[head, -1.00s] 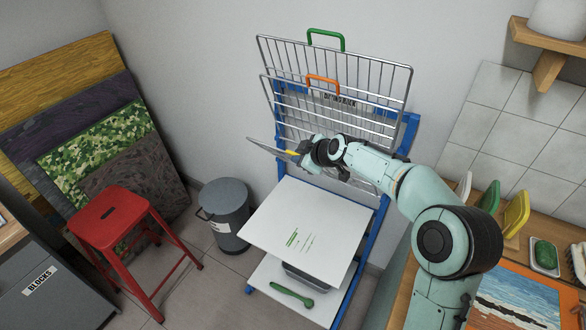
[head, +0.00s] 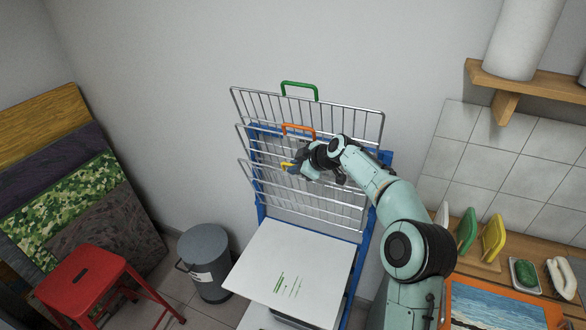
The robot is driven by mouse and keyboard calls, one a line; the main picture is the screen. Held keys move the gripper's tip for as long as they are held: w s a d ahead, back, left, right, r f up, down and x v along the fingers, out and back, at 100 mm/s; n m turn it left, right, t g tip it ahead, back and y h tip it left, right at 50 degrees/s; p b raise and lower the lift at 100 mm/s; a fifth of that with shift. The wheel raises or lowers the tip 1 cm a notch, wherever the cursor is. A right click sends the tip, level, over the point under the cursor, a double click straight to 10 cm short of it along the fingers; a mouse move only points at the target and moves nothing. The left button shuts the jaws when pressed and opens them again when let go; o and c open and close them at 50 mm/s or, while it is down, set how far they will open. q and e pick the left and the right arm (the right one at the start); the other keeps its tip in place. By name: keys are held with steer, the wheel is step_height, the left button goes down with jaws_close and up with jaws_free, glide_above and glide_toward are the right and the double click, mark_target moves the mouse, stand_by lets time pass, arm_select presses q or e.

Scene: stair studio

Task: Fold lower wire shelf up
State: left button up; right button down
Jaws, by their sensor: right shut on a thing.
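A blue drying rack (head: 262,210) holds wire shelves against the back wall. The top wire shelf with a green handle (head: 299,84) and the one below it with an orange handle (head: 299,128) are both tilted up. The lower wire shelf (head: 257,187) is also tilted up, close in front of them. My right gripper (head: 291,167) is shut on its yellow handle (head: 286,164). The fingers and wrist hide part of the handle and the shelf's right side. My left gripper is out of view.
A white board (head: 290,272) lies flat low on the rack. A grey bin (head: 206,262) and a red stool (head: 82,275) stand to the left. A wooden counter with colored pads and a seascape picture (head: 505,310) is at right, below a wall shelf (head: 525,76).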

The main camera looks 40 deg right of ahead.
steer(key=shift+a, duration=0.1)
steer(key=c, duration=1.3)
jaws_free()
steer(key=shift+o, duration=0.2)
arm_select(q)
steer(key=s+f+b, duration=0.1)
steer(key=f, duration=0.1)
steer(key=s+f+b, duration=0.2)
arm_select(e)
steer(key=v, duration=1.3)
steer(key=shift+r, duration=0.15)
steer(key=shift+s, duration=0.15)
